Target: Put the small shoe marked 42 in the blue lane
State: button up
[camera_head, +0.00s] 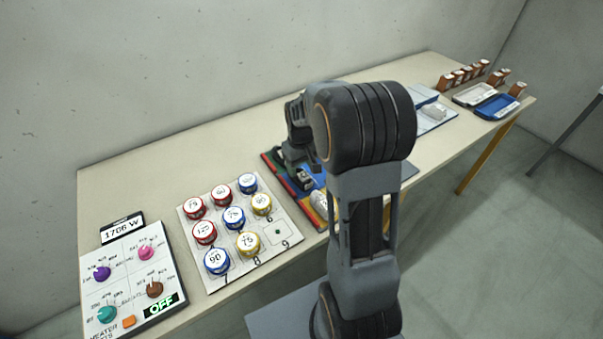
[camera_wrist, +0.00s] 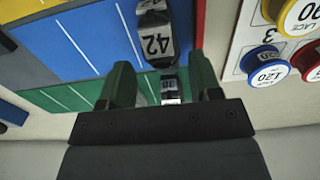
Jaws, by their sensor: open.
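In the wrist view a dark shoe marked 42 (camera_wrist: 157,38) lies on the blue lane (camera_wrist: 100,35) near the lane's right end, its lower end just beyond my fingertips. My gripper (camera_wrist: 160,64) is open, with a gap on both sides. A smaller dark shoe with a white number label (camera_wrist: 172,90), too small to read surely, shows between the fingers over the green lane (camera_wrist: 70,96). In the head view my gripper (camera_head: 298,160) hangs low over the coloured lane board (camera_head: 272,166); my arm hides much of the board.
A white board of red, blue and yellow round tins (camera_head: 233,217) stands left of the lanes. A heater panel reading OFF (camera_head: 130,280) is at far left. Right of my arm are a white tray (camera_head: 472,94), a blue tray (camera_head: 496,106) and several brown blocks (camera_head: 460,77).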

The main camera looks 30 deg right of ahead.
aim_at(301, 172)
notch_tip(301, 172, up, 6)
jog(key=shift+r, duration=0.2)
jog(key=s+a+r+t, duration=0.1)
jog(key=s+a, duration=0.3)
jog(key=s, duration=0.4)
jog(key=s+a+r+m+t, duration=0.1)
jog(key=s+a+r+t, duration=0.1)
jog(key=s+a, duration=0.3)
jog(key=s, duration=0.3)
jog(key=shift+a+r+t, duration=0.15)
jog(key=shift+a+t, duration=0.15)
jog(key=shift+s, duration=0.1)
